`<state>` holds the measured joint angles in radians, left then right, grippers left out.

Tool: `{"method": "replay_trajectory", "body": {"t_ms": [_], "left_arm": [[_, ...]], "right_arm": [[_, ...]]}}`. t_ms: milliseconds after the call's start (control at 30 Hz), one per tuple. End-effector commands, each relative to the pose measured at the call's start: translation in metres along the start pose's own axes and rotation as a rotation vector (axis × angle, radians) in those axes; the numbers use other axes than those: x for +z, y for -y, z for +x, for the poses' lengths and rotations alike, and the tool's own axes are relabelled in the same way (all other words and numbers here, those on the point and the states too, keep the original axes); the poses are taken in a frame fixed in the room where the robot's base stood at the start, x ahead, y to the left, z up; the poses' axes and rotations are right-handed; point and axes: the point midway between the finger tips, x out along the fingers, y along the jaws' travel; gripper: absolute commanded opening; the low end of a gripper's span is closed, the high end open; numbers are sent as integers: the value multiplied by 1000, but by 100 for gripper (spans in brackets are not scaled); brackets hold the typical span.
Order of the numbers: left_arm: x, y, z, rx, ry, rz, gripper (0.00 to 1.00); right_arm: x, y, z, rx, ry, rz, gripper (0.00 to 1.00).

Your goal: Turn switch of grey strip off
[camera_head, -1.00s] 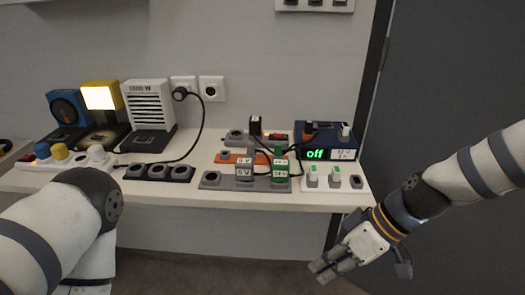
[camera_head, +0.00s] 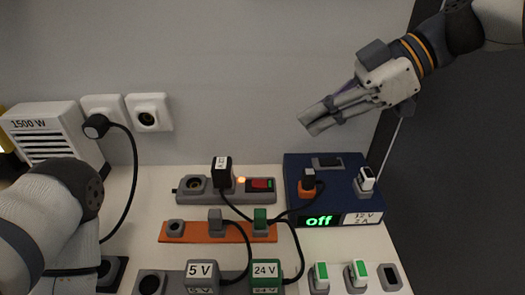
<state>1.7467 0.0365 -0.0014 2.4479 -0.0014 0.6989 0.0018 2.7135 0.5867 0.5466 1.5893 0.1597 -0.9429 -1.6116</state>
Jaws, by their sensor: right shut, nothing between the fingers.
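The grey strip (camera_head: 211,197) lies at the back of the white table, below the wall. It has an empty round socket (camera_head: 194,185) at its left, a black plug (camera_head: 222,171) in its middle, a small lit orange light (camera_head: 241,180) and a red switch (camera_head: 261,184) at its right end. My right gripper (camera_head: 312,122) is shut and empty. It is in the air above and to the right of the switch, apart from it. My left gripper is out of view; only my left arm shows at lower left.
A blue power supply (camera_head: 334,167) reading "off" stands right of the strip. An orange strip (camera_head: 201,232) lies in front, then 5 V (camera_head: 201,271) and 24 V (camera_head: 266,270) adapters. Cables loop between them. A white heater (camera_head: 50,135) and wall sockets (camera_head: 148,112) are at left.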

Motion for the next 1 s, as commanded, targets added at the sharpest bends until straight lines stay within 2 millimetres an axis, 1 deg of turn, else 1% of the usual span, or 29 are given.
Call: {"method": "replay_trajectory", "body": {"t_ms": [167, 267, 367, 733, 833, 1000], "left_arm": [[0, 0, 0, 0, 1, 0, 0], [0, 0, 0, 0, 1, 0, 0], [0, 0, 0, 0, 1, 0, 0], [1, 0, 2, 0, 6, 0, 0], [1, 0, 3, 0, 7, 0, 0], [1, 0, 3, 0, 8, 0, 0]], "right_arm": [[0, 0, 1, 0, 1, 1, 0], [0, 0, 6, -1, 1, 1, 0], [1, 0, 22, -4, 2, 3, 0], [1, 1, 103, -4, 2, 2, 0], [14, 0, 115, -2, 2, 4, 0], [26, 0, 126, 0, 1, 2, 0]]}}
